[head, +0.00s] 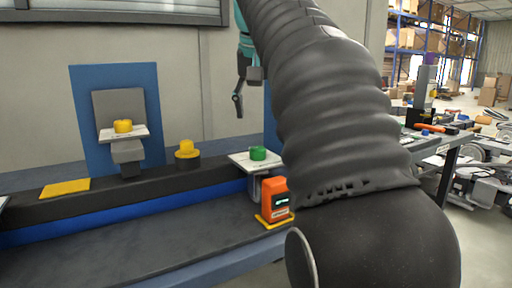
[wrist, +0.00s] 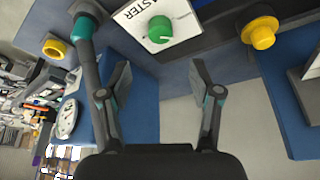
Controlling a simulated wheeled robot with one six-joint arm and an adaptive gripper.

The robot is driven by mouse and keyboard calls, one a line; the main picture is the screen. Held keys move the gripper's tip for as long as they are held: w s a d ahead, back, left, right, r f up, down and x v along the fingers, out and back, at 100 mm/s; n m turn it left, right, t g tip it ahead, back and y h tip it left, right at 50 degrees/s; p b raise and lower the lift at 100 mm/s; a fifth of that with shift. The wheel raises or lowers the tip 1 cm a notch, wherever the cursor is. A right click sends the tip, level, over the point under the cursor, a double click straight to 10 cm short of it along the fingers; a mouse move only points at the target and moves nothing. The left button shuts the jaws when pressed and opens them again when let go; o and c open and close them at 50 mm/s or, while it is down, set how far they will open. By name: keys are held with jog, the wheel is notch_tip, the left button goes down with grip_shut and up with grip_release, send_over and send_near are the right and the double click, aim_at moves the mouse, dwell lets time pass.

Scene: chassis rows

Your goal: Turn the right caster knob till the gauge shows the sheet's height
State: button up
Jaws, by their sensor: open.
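A green knob (head: 258,153) sits on a white plate (head: 240,160) at the middle of the bench. In the wrist view the green knob (wrist: 160,29) has a pale pointer line, and its plate (wrist: 188,22) carries lettering ending in "ASTER". An orange gauge (head: 274,199) with a small dark display stands just below it on a yellow base; its reading is too small to make out. My gripper (wrist: 160,75) is open and empty, its fingers apart and short of the green knob. In the head view my gripper (head: 239,100) hangs above the bench. I cannot identify the sheet.
A yellow knob (head: 123,126) sits on another white plate before a blue panel (head: 85,100). Another yellow knob (head: 186,147) on a dark base stands between the plates. A flat yellow pad (head: 65,188) lies at left. My arm hides the bench's right part. Shelving stands far right.

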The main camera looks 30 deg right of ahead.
aim_at(258, 148)
jog(key=b+x, duration=0.2)
jog(key=x, duration=0.8)
jog(key=shift+w+a, duration=0.1)
jog(key=c, duration=1.1)
